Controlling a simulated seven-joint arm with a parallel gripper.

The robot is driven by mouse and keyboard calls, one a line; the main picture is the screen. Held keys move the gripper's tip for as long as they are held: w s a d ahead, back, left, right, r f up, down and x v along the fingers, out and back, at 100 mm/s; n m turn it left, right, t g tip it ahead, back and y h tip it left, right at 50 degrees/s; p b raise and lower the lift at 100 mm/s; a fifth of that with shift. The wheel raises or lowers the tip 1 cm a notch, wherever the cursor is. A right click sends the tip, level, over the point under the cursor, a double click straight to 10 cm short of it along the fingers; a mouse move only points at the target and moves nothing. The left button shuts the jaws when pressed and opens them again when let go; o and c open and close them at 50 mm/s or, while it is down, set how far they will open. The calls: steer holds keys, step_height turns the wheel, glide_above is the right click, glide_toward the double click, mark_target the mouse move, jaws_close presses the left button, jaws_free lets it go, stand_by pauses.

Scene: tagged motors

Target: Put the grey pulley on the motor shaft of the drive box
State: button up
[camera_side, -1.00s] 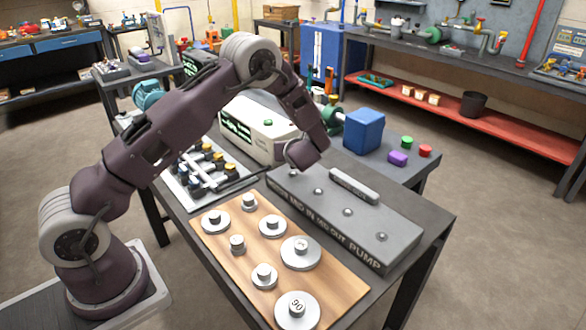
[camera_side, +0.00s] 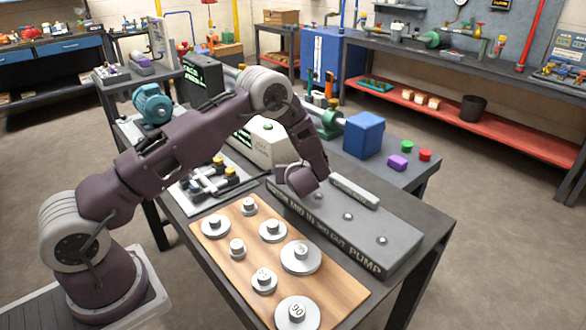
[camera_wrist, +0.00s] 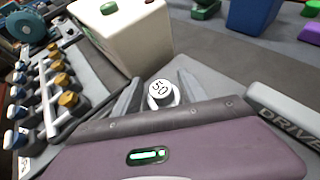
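The drive box (camera_side: 360,226) is a long grey block with lettering along its front edge and several small round studs on top. My gripper (camera_side: 301,186) is low over the left end of the box and hides the shaft there. In the wrist view, the two fingers of my gripper (camera_wrist: 160,96) flank a grey pulley (camera_wrist: 160,89) with a pale top marked 50. They appear shut on it. Whether the pulley touches the shaft is hidden.
A wooden board (camera_side: 240,272) with several silver pulleys lies in front of the box. A pale machine with a green button (camera_side: 268,125) stands close behind my gripper. A rack of yellow-and-black parts (camera_side: 205,185) is to the left. A blue block (camera_side: 364,133) stands behind.

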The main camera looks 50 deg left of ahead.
steer(key=shift+s+d+r, duration=0.1)
steer(key=shift+d+r, duration=0.1)
steer(key=shift+r, duration=0.05)
steer(key=v, duration=1.1)
steer(key=shift+s+d+r, duration=0.15)
steer(key=shift+s, duration=0.05)
steer(key=s+r+n+g+h, duration=0.3)
steer(key=s+r+n+g, duration=0.2)
steer(key=s+r+n, duration=1.2)
steer(key=s+d+r+n+t+h, duration=0.3)
steer(key=s+d+n+h, duration=0.4)
steer(key=s+d, duration=0.5)
steer(key=s+n, duration=0.1)
steer(key=s, duration=0.2)
